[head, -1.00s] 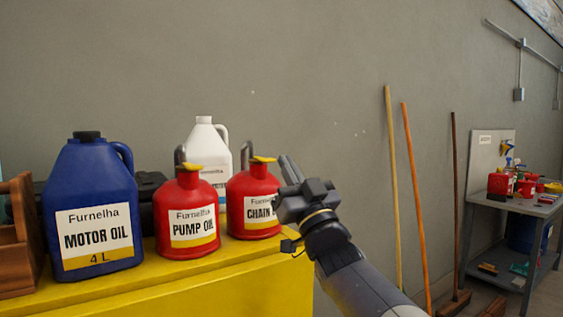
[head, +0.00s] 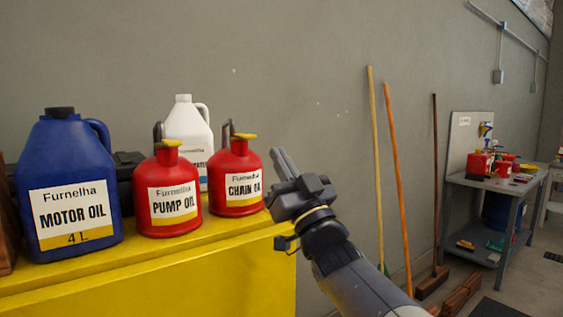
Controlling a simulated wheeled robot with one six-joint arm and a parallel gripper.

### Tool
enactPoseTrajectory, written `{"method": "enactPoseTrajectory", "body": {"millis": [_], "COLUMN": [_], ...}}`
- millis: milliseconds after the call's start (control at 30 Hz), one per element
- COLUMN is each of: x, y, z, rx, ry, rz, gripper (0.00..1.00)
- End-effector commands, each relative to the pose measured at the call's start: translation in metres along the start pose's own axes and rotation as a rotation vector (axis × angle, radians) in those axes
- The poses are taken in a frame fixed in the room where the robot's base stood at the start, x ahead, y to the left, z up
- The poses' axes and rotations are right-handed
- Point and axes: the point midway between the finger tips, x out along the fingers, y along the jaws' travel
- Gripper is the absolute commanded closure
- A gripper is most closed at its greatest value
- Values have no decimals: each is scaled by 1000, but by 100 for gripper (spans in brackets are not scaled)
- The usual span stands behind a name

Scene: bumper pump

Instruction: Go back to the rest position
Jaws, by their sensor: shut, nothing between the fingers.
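My gripper (head: 282,160) is in the middle of the head view, at the end of my arm coming up from the lower right. Its fingers point up and to the left, together and empty. It stands just right of the red chain oil can (head: 236,187), near the right end of the yellow cabinet (head: 200,285). A narrow gap of wall shows between the can and the fingers.
On the cabinet stand a red pump oil can (head: 167,195), a blue motor oil jug (head: 68,175) and a white jug (head: 188,128). Poles (head: 376,160) lean on the wall to the right. A grey workbench (head: 500,183) stands farther right.

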Motion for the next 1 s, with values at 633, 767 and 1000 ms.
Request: {"method": "enactPoseTrajectory", "body": {"millis": [633, 767, 1000], "x": [80, 95, 106], "y": [0, 3, 4], "z": [3, 15, 6], "rx": [1, 1, 1], "ry": [0, -4, -66], "rz": [-1, 0, -7], "gripper": [100, 100, 100]}}
